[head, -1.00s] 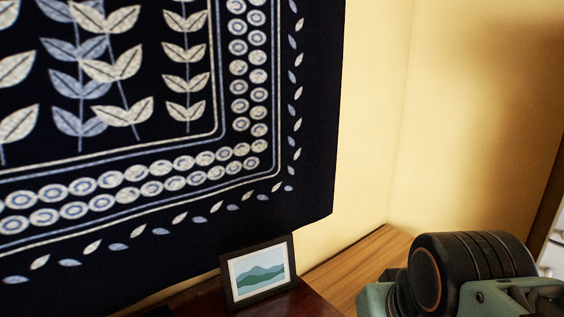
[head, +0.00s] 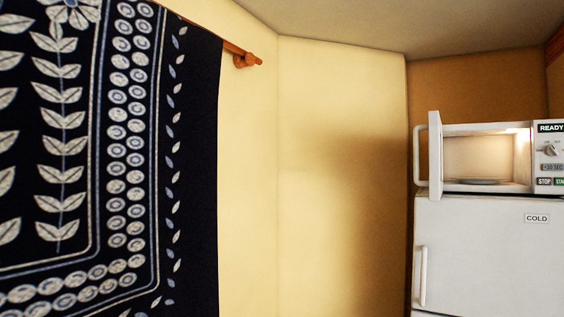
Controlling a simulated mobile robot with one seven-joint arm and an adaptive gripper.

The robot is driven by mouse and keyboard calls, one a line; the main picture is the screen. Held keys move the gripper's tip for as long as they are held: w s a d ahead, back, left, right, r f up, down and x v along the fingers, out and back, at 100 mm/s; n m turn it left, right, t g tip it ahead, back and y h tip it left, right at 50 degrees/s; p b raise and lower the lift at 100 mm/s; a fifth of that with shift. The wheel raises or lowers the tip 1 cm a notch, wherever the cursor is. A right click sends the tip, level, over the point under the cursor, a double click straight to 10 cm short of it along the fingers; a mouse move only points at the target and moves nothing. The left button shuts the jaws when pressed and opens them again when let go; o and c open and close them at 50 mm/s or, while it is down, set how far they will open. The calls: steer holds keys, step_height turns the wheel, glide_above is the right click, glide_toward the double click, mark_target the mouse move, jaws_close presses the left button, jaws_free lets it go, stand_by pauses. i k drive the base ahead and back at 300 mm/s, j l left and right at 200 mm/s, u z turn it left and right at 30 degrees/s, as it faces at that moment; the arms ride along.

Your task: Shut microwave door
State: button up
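A white microwave (head: 485,189) sits on top of a white fridge at the right of the head view. Its door (head: 435,150) stands open, swung out at the left side and seen nearly edge-on, with a white handle (head: 418,155) on it. The lit cavity (head: 485,157) shows a plate or turntable at the bottom. The control panel (head: 550,150) at the right reads READY and is cut by the frame edge. My gripper is not in view.
The white fridge (head: 485,250), marked COLD, has a vertical handle at its left. A dark wall hanging (head: 190,200) with leaf patterns hangs from a wooden rod (head: 245,55) at the left. Bare yellow wall (head: 330,180) lies between them.

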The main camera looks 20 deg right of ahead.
mark_target(435, 127)
steer(key=k+z, duration=0.4)
steer(key=z, duration=0.25)
steer(key=i+z, duration=0.1)
steer(key=z, duration=0.25)
steer(key=i+l+z, duration=0.1)
steer(key=z, duration=0.25)
steer(key=i+z, duration=0.1)
steer(key=z, duration=0.25)
steer(key=i+j, duration=0.15)
steer(key=i, duration=0.35)
steer(key=i+j, duration=0.2)
steer(key=i, duration=0.3)
steer(key=i+j, duration=0.15)
steer(key=i, duration=0.4)
steer(key=i+j, duration=0.2)
steer(key=i, duration=0.3)
steer(key=k+l, duration=0.15)
steer(key=l, duration=0.1)
